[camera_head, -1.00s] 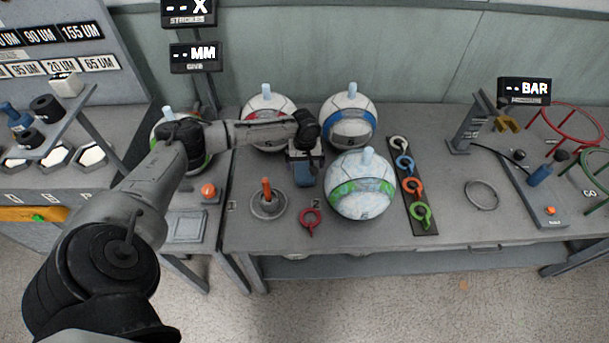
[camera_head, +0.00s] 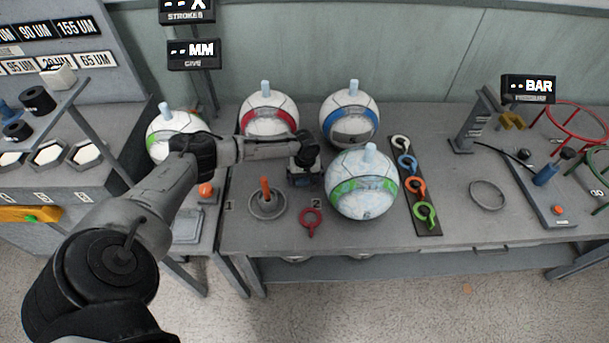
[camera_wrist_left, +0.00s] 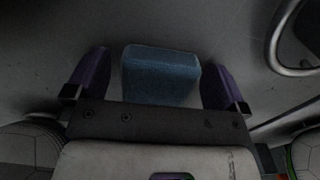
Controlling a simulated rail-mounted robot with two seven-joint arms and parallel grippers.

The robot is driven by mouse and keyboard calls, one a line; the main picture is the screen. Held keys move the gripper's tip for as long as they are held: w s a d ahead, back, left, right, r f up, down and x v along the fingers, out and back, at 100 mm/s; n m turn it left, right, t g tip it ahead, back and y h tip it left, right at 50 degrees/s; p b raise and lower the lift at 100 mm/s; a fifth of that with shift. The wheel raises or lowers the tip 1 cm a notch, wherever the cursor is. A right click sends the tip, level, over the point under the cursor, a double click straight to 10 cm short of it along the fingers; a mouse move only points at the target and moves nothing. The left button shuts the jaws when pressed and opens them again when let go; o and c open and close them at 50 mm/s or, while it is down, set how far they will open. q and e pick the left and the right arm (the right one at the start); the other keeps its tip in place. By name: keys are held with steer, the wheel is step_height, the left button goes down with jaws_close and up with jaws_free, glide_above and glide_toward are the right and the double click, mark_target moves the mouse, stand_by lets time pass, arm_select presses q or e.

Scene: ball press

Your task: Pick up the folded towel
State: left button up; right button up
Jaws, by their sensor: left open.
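The folded towel (camera_wrist_left: 160,75) is a blue, block-shaped bundle on the grey table in the left wrist view. My left gripper (camera_wrist_left: 160,85) is open, with one purple finger on each side of the towel. A narrow gap shows on the left side; on the right the finger looks very close, and I cannot tell whether it touches. In the head view my left gripper (camera_head: 304,180) points down at the table between the balls and hides most or all of the towel. My right gripper is not in view.
A green-banded ball (camera_head: 362,190) stands close to the right of the gripper. Red-banded (camera_head: 268,125) and blue-banded (camera_head: 348,128) balls stand behind. An orange-pegged disc (camera_head: 266,203) and a red ring (camera_head: 311,218) lie in front. A dark strip (camera_head: 430,226) holds coloured rings.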

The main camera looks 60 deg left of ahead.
arm_select(q)
steer(key=shift+c, duration=0.4)
steer(key=c, duration=0.8)
